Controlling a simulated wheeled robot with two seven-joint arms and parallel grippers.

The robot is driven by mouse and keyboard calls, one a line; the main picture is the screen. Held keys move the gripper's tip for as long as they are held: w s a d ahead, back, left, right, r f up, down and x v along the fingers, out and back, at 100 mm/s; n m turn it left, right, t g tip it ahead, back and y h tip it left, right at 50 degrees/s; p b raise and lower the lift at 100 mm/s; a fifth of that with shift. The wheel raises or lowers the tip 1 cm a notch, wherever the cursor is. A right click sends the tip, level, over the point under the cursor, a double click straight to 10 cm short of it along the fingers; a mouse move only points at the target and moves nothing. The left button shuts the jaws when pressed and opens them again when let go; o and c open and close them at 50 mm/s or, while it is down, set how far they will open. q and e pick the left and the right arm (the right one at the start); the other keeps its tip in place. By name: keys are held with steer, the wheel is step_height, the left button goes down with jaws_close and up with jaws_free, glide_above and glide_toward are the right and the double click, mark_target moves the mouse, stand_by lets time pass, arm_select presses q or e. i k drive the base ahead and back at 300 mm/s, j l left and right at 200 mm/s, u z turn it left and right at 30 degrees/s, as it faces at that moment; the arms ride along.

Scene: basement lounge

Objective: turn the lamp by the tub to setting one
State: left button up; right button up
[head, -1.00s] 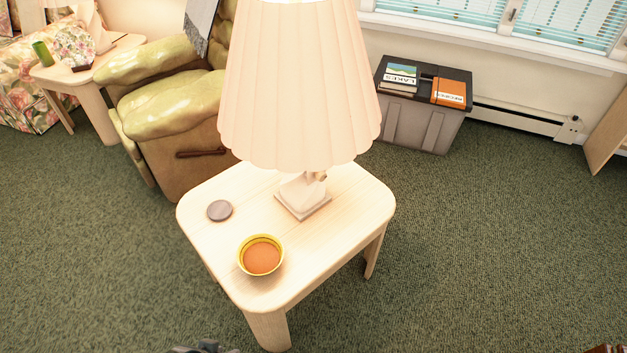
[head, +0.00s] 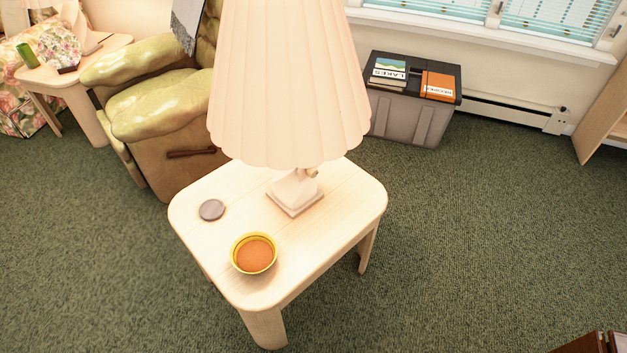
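A table lamp with a large pleated cream shade (head: 290,90) stands upright on a pale wooden side table (head: 330,235) in the head view. Its square white base (head: 295,193) rests near the table's back right. A small knob (head: 312,173) shows on the stem just under the shade; its setting cannot be read. The shade looks bright and warm. A grey lidded tub (head: 408,118) stands behind and to the right, near the wall, with books on its lid. Neither of my grippers shows in this view.
A yellow bowl (head: 254,254) with orange-brown contents and a round grey coaster (head: 211,210) sit on the table. A green recliner (head: 160,105) stands close behind left. Another side table (head: 75,75) is at far left. Open carpet (head: 470,240) lies to the right.

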mark_target(312, 172)
steer(key=u, duration=2.1)
steer(key=k+l+u, duration=0.1)
steer(key=l+u, duration=0.35)
steer(key=k+l+u, duration=0.15)
steer(key=u, duration=0.35)
steer(key=k+l+u, duration=0.2)
steer(key=l+u, duration=0.25)
steer(key=k+l+u, duration=0.1)
steer(key=u, duration=0.35)
steer(key=k+u, duration=0.25)
steer(key=k, duration=0.4)
steer(key=k+l+z, duration=0.1)
steer(key=k+z, duration=0.15)
steer(key=k+l+z, duration=0.1)
steer(key=k+z, duration=0.35)
steer(key=z, duration=0.25)
steer(key=k+l+z, duration=0.15)
steer(key=z, duration=0.3)
steer(key=k+l+z, duration=0.15)
steer(key=z, duration=0.3)
